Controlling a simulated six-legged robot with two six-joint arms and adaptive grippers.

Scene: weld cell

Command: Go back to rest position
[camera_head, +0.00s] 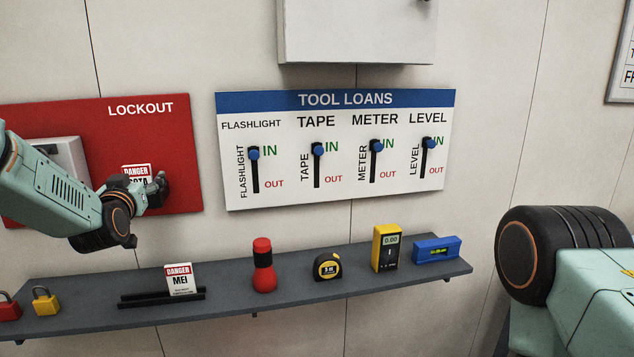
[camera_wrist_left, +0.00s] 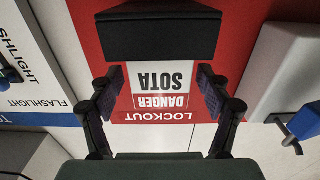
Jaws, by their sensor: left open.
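My left gripper (camera_head: 158,188) is at the red lockout board (camera_head: 70,125) in the head view, close in front of a "DANGER" tag (camera_head: 137,170). In the left wrist view its two fingers stand apart, one on each side of the "DANGER SOTA" tag (camera_wrist_left: 160,88), which appears upside down. A gap shows between the fingers, and neither clearly touches the tag. A black block (camera_wrist_left: 160,35) covers one end of the tag there. My right arm is at the right edge of the head view; its gripper is out of view.
A dark shelf (camera_head: 90,285) runs below, with padlocks (camera_head: 45,302), a "MEI" tag (camera_head: 180,280), a red flashlight (camera_head: 263,268), a tape (camera_head: 327,266), a yellow meter (camera_head: 386,248) and a blue level (camera_head: 436,250). A tool loans board (camera_head: 335,190) hangs right of the lockout board.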

